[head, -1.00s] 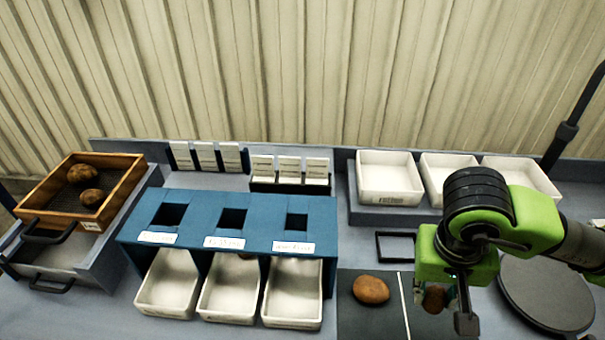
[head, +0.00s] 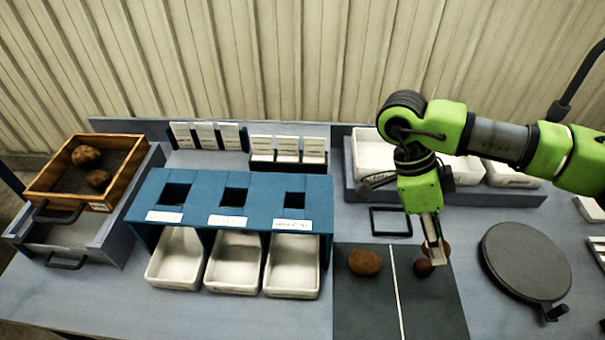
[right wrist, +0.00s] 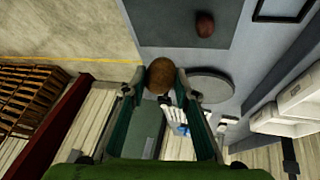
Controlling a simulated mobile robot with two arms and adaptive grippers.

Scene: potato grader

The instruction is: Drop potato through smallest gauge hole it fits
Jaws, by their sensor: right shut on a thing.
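My right gripper (head: 434,262) is shut on a brown potato (right wrist: 160,76), held between its fingertips; in the head view the potato (head: 445,248) is mostly hidden behind the fingers. The gripper is over the right part of the dark mat (head: 365,310). The blue gauge stand (head: 264,185) has three square holes, the left hole (head: 175,194) largest, the middle hole (head: 235,198), and the right hole (head: 295,204) smallest. My left gripper is not in view.
White bins (head: 292,293) stand under the gauge. A wooden tray (head: 45,184) with two potatoes is at the left. White containers (head: 370,178) line the back right, partly behind my arm.

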